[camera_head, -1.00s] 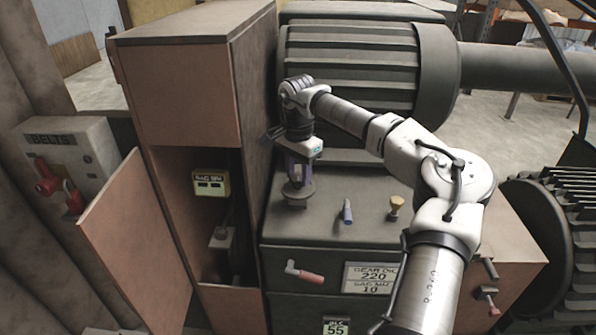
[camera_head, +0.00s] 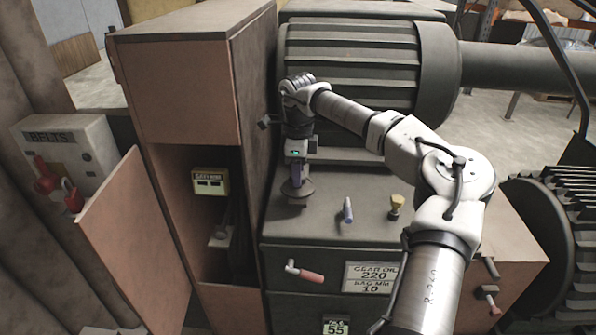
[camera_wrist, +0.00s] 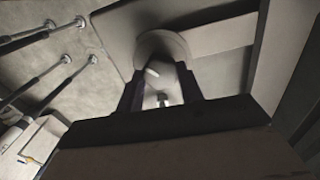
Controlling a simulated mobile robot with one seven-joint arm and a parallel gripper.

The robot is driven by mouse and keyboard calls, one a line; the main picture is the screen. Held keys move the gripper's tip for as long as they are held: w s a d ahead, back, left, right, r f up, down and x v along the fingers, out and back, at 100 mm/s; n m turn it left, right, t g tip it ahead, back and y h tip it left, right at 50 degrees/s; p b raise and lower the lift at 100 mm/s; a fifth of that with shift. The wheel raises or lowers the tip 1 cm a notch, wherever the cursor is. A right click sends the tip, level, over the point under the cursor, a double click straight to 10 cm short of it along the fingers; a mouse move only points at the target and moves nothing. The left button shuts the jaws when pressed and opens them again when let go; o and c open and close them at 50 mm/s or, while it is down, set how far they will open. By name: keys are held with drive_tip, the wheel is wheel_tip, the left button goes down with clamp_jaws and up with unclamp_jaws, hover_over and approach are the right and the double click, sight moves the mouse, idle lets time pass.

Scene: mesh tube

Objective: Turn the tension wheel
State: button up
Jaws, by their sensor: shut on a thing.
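The tension wheel (camera_head: 300,192) is a small dark round wheel on top of the dark green machine housing, beside the tall brown cabinet. My gripper (camera_head: 296,178) points down over it and is shut on it. In the wrist view the wheel (camera_wrist: 160,46) shows as a pale disc with a knob in its middle. The two dark fingers of my gripper (camera_wrist: 160,92) stand on either side of that knob. The exact contact is partly hidden by the fingers and the dim light.
The tall brown cabinet (camera_head: 185,90) stands close on the left, its lower door (camera_head: 135,240) open. A ribbed drum (camera_head: 350,70) lies behind. A red-handled crank (camera_head: 305,273) is on the front.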

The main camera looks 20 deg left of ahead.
drive_tip(key=m, duration=0.5)
drive_tip(key=shift+m+b, duration=0.3)
drive_tip(key=shift+b, duration=0.05)
drive_tip(key=m, duration=0.4)
drive_tip(key=shift+m+b, duration=0.3)
drive_tip(key=shift+b, duration=0.05)
drive_tip(key=m+b, duration=0.1)
drive_tip(key=m, duration=0.4)
drive_tip(key=shift+m+b, duration=0.45)
drive_tip(key=shift+m, duration=2.05)
drive_tip(key=o, duration=1)
